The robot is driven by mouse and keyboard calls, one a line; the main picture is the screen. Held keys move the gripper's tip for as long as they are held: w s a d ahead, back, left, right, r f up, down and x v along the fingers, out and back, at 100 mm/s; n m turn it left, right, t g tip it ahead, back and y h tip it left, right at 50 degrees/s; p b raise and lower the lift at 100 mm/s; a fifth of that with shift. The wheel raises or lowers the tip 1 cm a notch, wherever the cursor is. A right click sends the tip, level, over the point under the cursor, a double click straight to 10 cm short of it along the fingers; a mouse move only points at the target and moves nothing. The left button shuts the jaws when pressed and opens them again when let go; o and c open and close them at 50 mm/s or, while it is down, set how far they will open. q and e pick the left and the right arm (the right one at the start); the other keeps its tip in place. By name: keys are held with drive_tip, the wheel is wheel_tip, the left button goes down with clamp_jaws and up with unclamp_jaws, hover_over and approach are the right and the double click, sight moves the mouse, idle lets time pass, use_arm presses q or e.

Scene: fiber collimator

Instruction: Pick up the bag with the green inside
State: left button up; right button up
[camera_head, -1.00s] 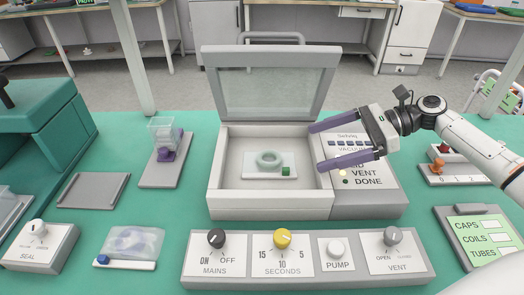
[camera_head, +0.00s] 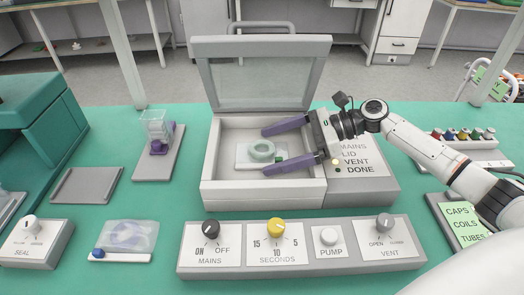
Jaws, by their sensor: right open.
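A clear bag (camera_head: 250,158) with a pale green ring inside and a small green square at its right lies in the open grey vacuum chamber (camera_head: 209,172). My right gripper (camera_head: 263,151) reaches in from the right with its two purple fingers spread, one behind and one in front of the bag's right end. The front fingertip is close to the green square; I cannot tell if it touches. My left gripper is not in view.
The chamber lid (camera_head: 262,78) stands open at the back. A panel of knobs (camera_head: 300,260) lies in front. Another bag (camera_head: 128,236), purple inside, lies at the front left. A grey tray (camera_head: 86,186) and a stand (camera_head: 158,160) with a clear box are left.

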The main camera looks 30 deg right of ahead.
drive_tip(key=shift+c, duration=0.3)
drive_tip(key=c, duration=1.1)
drive_tip(key=shift+r, duration=0.15)
